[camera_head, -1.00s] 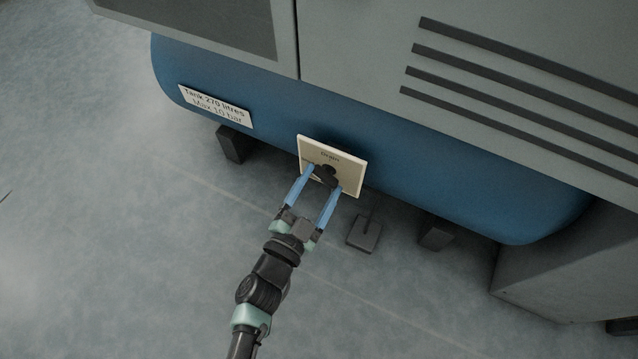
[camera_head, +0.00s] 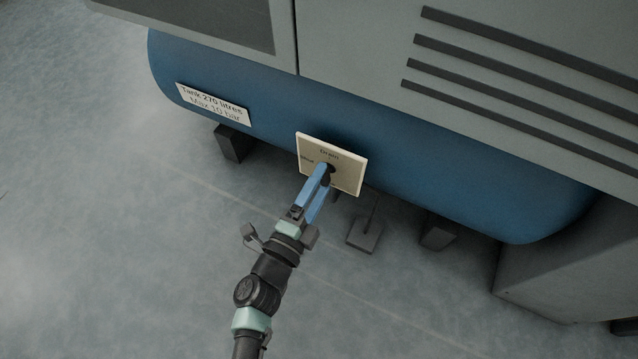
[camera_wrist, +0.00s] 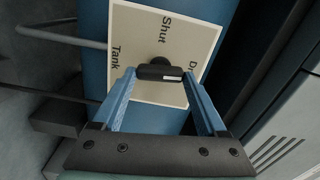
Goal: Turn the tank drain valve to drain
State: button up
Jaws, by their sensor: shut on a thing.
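The drain valve is a black knob (camera_wrist: 158,66) on a square cream plate (camera_wrist: 150,15) fixed to the front of a blue tank (camera_head: 400,185). The plate reads "Shut", "Tank" and a partly hidden word starting "Dr" in the wrist view; "Drain" stands at its top in the head view. My gripper (camera_wrist: 160,76) is shut on the knob, a blue finger at each end of its bar. A white mark shows on the bar's right part in the wrist view, on the "Dr" side. In the head view my gripper (camera_head: 326,178) partly hides the knob (camera_head: 331,169).
A label (camera_head: 213,104) on the tank reads "Tank 270 litres Max 10 bar". A grey cabinet (camera_head: 350,40) with dark slots overhangs the tank. Dark feet (camera_head: 231,143) and a grey block (camera_head: 365,235) stand below. The floor at left is clear.

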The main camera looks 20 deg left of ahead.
jog(key=shift+s+m, duration=0.1)
jog(key=shift+m, duration=0.5)
jog(key=o, duration=1.3)
jog(key=s+p, duration=0.4)
jog(key=s, duration=0.9)
jog(key=shift+a, duration=0.25)
